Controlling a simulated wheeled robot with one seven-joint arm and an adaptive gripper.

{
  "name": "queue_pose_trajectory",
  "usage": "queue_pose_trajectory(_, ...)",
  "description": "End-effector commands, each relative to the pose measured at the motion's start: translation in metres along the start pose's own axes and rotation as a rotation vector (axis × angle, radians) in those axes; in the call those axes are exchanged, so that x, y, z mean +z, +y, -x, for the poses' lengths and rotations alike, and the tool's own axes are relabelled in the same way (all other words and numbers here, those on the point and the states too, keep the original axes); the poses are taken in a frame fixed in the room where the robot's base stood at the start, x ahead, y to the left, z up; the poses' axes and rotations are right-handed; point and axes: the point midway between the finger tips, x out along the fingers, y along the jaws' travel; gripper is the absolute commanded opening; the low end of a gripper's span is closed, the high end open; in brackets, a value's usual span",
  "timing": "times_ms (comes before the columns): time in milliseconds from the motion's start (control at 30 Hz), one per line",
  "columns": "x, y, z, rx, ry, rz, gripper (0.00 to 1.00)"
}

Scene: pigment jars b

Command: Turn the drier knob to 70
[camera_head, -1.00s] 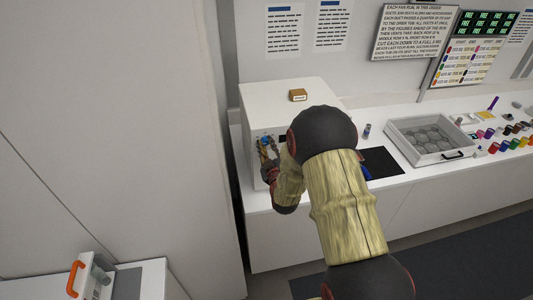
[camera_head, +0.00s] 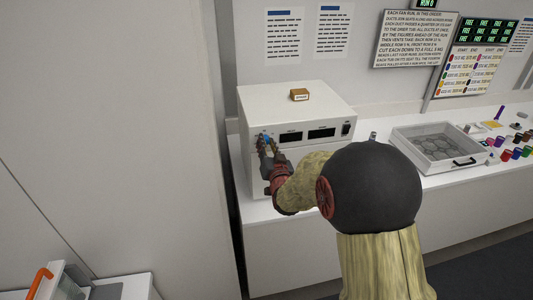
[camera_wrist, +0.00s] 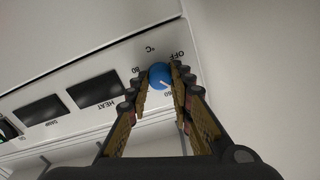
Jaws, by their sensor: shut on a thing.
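The drier (camera_head: 300,108) is a white box on the counter, with a blue knob (camera_head: 267,141) at the left of its front panel. In the wrist view the blue knob (camera_wrist: 160,75) sits between my gripper's fingertips (camera_wrist: 158,82), with a white pointer line toward its lower right. Marks "OFF", "80", "60" and "°C" show around it, upside down; other marks are hidden by the fingers. My gripper (camera_head: 266,146) is shut on the knob in the head view too. Dark displays (camera_wrist: 93,88) lie beside it, one labelled "HEAT".
A small brown block (camera_head: 299,95) lies on the drier's top. A clear-lidded tray (camera_head: 437,147) and several coloured jars (camera_head: 510,152) stand on the counter to the right. A white cabinet wall is close at the left.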

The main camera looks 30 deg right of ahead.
Motion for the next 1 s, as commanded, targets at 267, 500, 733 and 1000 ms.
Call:
queue_pose_trajectory(267, 0.0059, 0.0023, 0.0005, 0.000, -0.001, -0.260, 0.00)
queue_pose_trajectory(500, 0.0059, 0.0028, 0.0003, 0.001, -0.001, -0.488, 0.00)
queue_pose_trajectory(733, 0.0055, 0.0030, 0.0002, 0.001, -0.001, -0.706, 0.00)
queue_pose_trajectory(1000, 0.0054, 0.0033, 0.0001, 0.001, 0.000, -0.963, 0.00)
